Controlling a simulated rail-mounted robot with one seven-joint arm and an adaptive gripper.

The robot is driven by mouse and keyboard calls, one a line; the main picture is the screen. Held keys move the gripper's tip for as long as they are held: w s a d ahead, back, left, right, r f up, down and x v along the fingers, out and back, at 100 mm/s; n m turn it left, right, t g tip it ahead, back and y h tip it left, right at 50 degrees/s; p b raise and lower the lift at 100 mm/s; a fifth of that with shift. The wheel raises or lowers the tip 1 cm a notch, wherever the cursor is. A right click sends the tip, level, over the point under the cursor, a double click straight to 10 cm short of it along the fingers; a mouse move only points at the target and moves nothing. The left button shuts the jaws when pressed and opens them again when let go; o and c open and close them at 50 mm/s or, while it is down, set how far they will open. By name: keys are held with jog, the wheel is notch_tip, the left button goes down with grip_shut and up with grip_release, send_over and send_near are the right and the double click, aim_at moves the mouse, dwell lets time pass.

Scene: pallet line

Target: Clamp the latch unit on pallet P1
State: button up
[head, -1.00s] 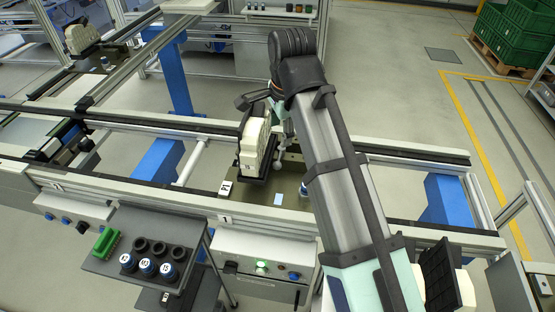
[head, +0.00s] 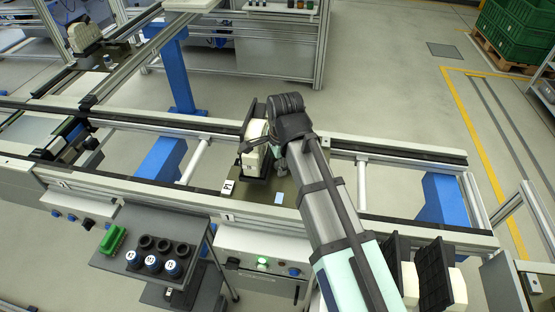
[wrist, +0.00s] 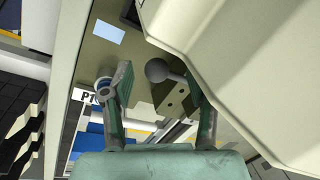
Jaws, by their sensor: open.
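The latch unit (head: 256,160), a cream block with a dark plate behind it, stands on pallet P1 (head: 291,190). My arm partly hides it in the head view. In the wrist view its large cream body (wrist: 255,65) fills the upper right. A grey ball knob (wrist: 158,70) on a lever shows beside it, by a drab block (wrist: 175,98). My gripper (wrist: 163,88) is open, its green fingers either side of the knob and block in the picture. I cannot tell whether they touch. The P1 label (wrist: 87,97) is partly behind the left finger.
A dark shelf (head: 135,262) with black and blue round parts and a green piece stands front left. A control box with a lit green lamp (head: 262,262) is below the pallet. Dark plates with cream parts (head: 434,280) stand right of my arm. Conveyor rails (head: 400,155) run across.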

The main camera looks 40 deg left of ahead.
jog(key=shift+f, duration=0.25)
